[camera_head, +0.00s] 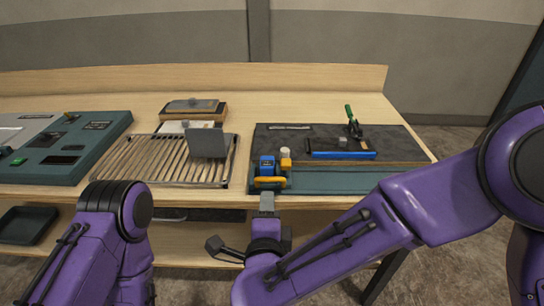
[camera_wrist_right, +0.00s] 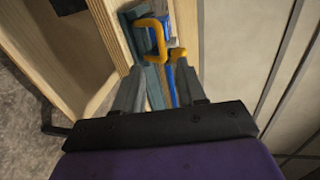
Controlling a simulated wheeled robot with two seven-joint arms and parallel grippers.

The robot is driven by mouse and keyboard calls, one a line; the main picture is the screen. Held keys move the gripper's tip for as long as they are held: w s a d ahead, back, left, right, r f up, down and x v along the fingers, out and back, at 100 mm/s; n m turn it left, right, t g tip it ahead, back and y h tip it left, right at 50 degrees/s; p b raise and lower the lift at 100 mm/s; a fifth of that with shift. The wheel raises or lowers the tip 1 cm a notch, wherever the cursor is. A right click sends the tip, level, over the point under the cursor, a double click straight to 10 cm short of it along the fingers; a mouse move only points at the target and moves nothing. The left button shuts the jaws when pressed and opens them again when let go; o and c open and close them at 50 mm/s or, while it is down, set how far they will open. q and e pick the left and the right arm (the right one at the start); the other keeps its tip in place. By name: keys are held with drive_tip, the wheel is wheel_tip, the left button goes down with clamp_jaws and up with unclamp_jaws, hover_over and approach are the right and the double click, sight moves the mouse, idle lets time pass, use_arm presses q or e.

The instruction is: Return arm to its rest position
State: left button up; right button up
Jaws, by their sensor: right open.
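My right arm (camera_head: 360,225) reaches in from the right, in front of the table's near edge. My right gripper (camera_head: 241,221) is open and appears empty, with one fingertip just below the blue block with a yellow handle (camera_head: 269,181) on the teal-edged board. In the right wrist view my gripper's two fingers (camera_wrist_right: 160,85) are apart, and the yellow handle (camera_wrist_right: 150,38) lies beyond them. Whether a finger touches the board's edge I cannot tell. My left arm (camera_head: 115,225) shows at lower left; its gripper is out of view.
The wooden table (camera_head: 330,100) holds a teal console (camera_head: 75,150) at left and a slatted rack (camera_head: 165,165) with a grey plate (camera_head: 207,143). The dark board (camera_head: 400,147) carries a green-handled tool (camera_head: 352,122) and a blue bar (camera_head: 342,155). A lower shelf (camera_head: 180,235) lies below.

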drive_tip(key=s+d+f+n+g, duration=0.3)
drive_tip(key=d+f+n, duration=0.2)
drive_tip(key=d+f, duration=0.5)
drive_tip(key=s+d+f+n+g, duration=0.2)
drive_tip(key=d+f+n+g, duration=0.4)
drive_tip(key=f, duration=0.8)
drive_tip(key=s+d+f+g+h, duration=0.1)
drive_tip(key=s+d+f+h, duration=0.1)
drive_tip(key=s+d+f, duration=0.3)
drive_tip(key=s+d+f+g+h, duration=0.2)
drive_tip(key=s+d+f, duration=0.3)
drive_tip(key=s+d, duration=0.7)
drive_tip(key=shift+s+f, duration=0.15)
drive_tip(key=shift+s, duration=0.8)
